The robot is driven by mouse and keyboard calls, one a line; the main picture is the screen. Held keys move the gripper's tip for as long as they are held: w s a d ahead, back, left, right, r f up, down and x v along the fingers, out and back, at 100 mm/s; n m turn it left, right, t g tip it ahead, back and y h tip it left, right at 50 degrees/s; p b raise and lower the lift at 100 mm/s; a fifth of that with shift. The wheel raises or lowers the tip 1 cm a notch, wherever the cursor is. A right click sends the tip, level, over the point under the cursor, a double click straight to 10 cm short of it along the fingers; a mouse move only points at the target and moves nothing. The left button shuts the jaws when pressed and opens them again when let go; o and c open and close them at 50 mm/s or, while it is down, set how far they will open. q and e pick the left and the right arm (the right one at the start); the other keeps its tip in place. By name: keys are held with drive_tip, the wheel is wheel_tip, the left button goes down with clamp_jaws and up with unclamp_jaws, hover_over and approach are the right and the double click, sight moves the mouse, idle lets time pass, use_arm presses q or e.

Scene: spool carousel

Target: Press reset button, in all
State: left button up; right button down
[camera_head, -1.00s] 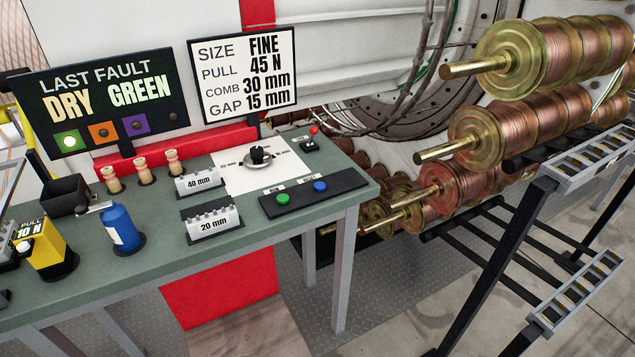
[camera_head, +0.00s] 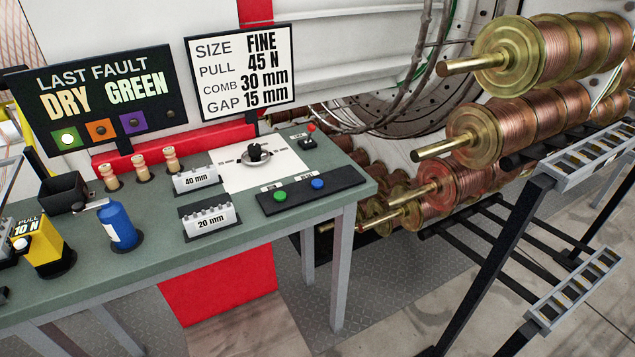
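A black control box (camera_head: 300,203) lies near the right front end of the green table. It carries a green button (camera_head: 280,195) on the left and a blue button (camera_head: 317,183) on the right. The small label above the blue button seems to read RESET, and the one above the green button is too small to read surely. Nothing touches either button. Neither of my grippers shows in the head view.
The green table (camera_head: 165,252) holds a blue bottle (camera_head: 120,228), a yellow 10 N block (camera_head: 47,250), 40 mm (camera_head: 196,181) and 20 mm (camera_head: 209,220) combs and a black knob (camera_head: 255,152). Copper spools (camera_head: 540,125) and a black rack (camera_head: 505,250) stand right. A fault sign (camera_head: 98,100) stands behind.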

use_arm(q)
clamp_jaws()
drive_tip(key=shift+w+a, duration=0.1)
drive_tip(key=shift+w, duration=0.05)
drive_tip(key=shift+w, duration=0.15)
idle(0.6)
